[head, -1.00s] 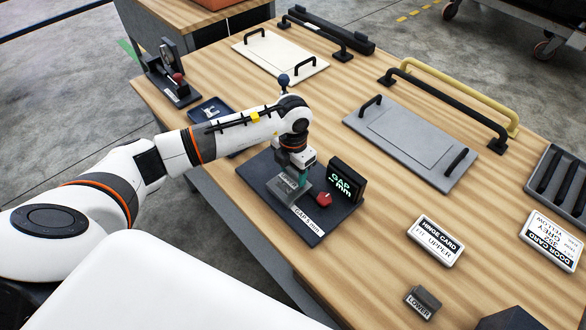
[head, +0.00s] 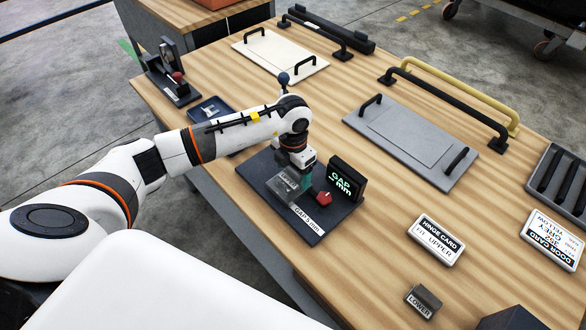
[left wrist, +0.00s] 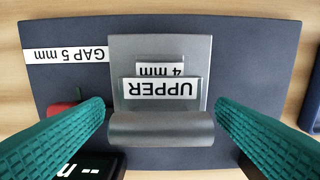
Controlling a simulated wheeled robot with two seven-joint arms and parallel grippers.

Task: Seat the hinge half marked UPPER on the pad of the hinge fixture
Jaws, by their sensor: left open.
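The hinge half marked UPPER (left wrist: 160,128) is a grey piece with a round barrel, lying over the middle of the dark hinge fixture (left wrist: 60,120). A "4 mm" label shows beside its UPPER label. In the head view the hinge half (head: 281,187) is partly hidden by my gripper. Whether it lies flush on the pad cannot be told; the pad is mostly covered. My left gripper (left wrist: 160,108) is open, with one green finger on each side of the barrel and visible gaps. In the head view the left gripper (head: 303,181) is low over the fixture (head: 256,172). My right gripper is not in view.
The fixture carries a gap display (head: 346,181) and a red knob (head: 321,198) close to my fingers. A hinge card (head: 436,240) and the hinge half marked LOWER (head: 423,300) lie to the right. A grey door panel (head: 410,145) lies behind.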

